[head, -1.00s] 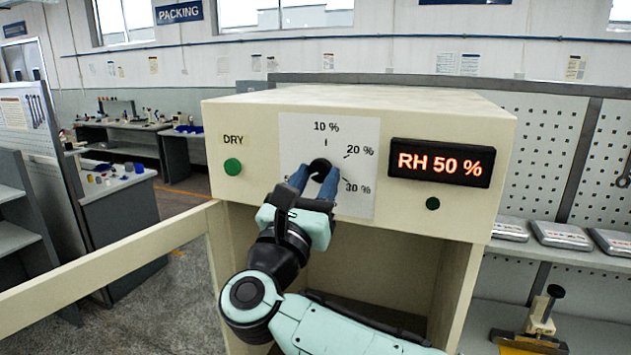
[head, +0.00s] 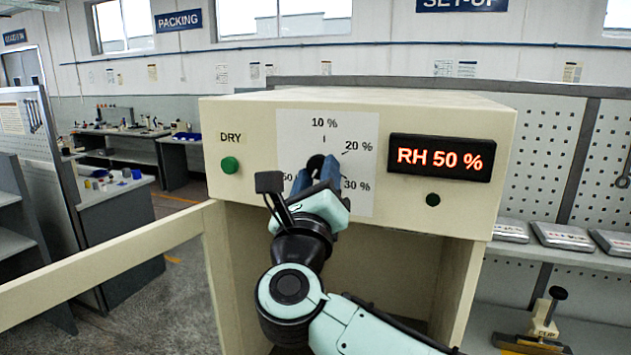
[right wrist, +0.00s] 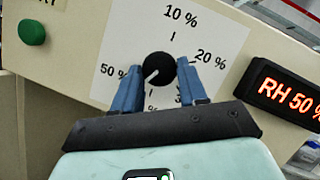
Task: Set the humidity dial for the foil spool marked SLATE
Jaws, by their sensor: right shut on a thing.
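The humidity dial (head: 316,162) is a round black knob on a white scale plate (head: 358,130) on the front of a cream cabinet. In the right wrist view, the knob (right wrist: 157,66) has a white pointer line slanting to the lower left. The 10 %, 20 % and 50 % marks are readable there; the lower marks are partly hidden by my fingers. My right gripper (right wrist: 159,72) has its blue fingers shut on the knob, one on each side. The red display (head: 441,158) reads RH 50 %. No foil spool marked SLATE is visible. My left gripper is not in view.
The cabinet's open door (head: 105,260) extends left. Flat metal cases (head: 563,236) lie on a shelf at right.

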